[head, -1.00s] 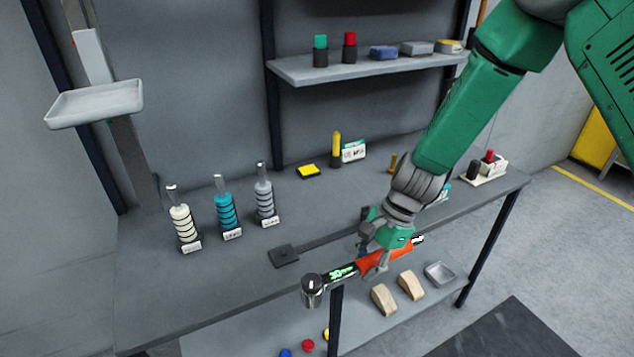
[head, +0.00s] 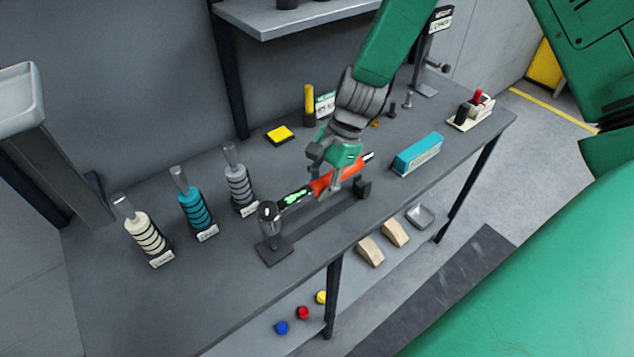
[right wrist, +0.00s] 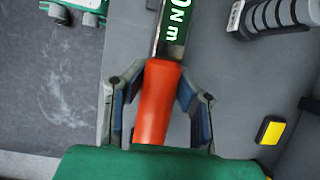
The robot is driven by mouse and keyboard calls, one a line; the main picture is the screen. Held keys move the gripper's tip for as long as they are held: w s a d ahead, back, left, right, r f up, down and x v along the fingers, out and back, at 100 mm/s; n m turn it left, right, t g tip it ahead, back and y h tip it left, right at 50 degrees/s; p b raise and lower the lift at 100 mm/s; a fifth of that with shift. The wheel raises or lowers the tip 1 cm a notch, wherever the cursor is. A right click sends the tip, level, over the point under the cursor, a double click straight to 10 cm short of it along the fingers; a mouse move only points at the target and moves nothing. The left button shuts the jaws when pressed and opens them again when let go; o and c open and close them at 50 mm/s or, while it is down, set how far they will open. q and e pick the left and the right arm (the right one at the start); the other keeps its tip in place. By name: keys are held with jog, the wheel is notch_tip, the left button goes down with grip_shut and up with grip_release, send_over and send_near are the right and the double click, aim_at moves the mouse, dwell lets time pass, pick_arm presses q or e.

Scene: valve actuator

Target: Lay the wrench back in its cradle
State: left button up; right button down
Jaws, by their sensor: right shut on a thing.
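The wrench (head: 296,197) has an orange handle, a dark section with a lit green display and a silver socket head at its left end. My right gripper (head: 334,180) is shut on the orange handle, which also shows between the fingers (right wrist: 160,95) in the right wrist view. The cradle (head: 312,221) is a dark bar on the bench with a flat plate at its left end and a block at its right end. The wrench lies roughly along the cradle, over it, the socket above the plate. I cannot tell whether they touch. My left gripper is not in view.
Three ringed posts, white, teal (head: 194,212) and grey, stand left of the cradle. A teal box (head: 418,154) lies to its right. A yellow block (head: 280,134) lies behind. The bench front (head: 210,315) is clear. A lower shelf holds small items.

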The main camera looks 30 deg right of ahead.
jog(key=shift+w+a+f, duration=0.1)
jog(key=shift+w+a, duration=0.05)
jog(key=shift+w, duration=0.1)
jog(key=shift+s+a+f, duration=0.1)
jog(key=shift+s+f, duration=0.05)
jog(key=shift+f, duration=0.4)
jog(key=shift+f+b, duration=1.45)
jog(key=shift+f, duration=0.8)
jog(key=shift+p, duration=0.75)
jog(key=shift+f+b, duration=0.7)
jog(key=shift+f, duration=0.4)
jog(key=c, duration=1.3)
grip_release()
jog(key=shift+o, duration=0.2)
